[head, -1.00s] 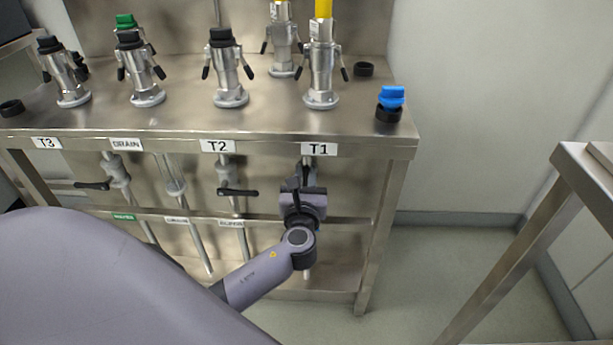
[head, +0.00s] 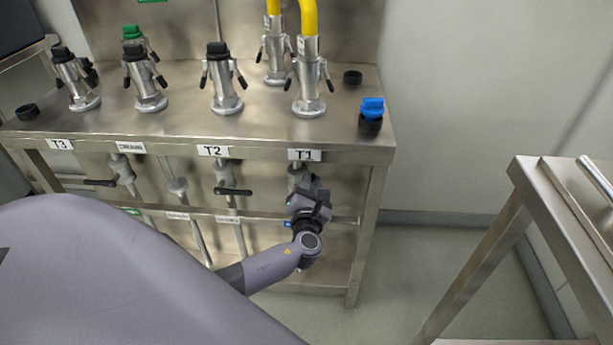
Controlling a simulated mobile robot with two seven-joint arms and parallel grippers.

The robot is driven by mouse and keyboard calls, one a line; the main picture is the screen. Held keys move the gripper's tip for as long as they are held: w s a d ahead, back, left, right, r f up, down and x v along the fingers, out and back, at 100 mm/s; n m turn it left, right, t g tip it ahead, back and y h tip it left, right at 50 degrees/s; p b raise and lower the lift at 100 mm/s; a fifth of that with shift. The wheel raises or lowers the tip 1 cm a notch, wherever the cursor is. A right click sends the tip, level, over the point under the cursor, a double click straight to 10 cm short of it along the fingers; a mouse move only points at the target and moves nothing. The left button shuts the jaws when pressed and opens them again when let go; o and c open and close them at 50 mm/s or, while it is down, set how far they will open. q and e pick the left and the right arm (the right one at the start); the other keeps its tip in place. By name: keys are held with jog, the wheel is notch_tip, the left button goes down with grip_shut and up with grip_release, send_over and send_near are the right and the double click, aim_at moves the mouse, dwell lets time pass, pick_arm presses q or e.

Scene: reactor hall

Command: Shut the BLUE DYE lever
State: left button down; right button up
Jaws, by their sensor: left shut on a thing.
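My left gripper (head: 309,186) is at the pipe below the T1 label (head: 305,155), under the front edge of the steel bench. It is shut on the lever of that pipe's valve, which the gripper's body mostly hides. A small piece of a blue label (head: 288,224) shows just left of my wrist, its text covered. The upper part of the T1 valve (head: 297,174) shows above the gripper. The lever's exact angle cannot be told. My right gripper is not in view.
Black levers lie sideways on the T2 pipe (head: 233,191) and the T3 pipe (head: 100,183). Couplings and a blue cap (head: 372,107) stand on the bench top (head: 255,130). A steel cart (head: 545,190) stands at the right, with open floor between.

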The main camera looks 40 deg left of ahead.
pick_arm(q)
jog(key=w+d+f+m, duration=0.2)
jog(key=f+m, duration=0.5)
jog(key=m, duration=0.4)
jog(key=shift+d+f+m, duration=0.15)
jog(key=shift+d+m, duration=0.15)
jog(key=shift+d, duration=0.4)
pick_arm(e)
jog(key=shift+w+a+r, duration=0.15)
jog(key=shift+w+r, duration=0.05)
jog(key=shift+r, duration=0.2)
pick_arm(q)
jog(key=c, duration=1)
grip_release()
jog(key=shift+c, duration=0.2)
jog(key=shift+s, duration=0.1)
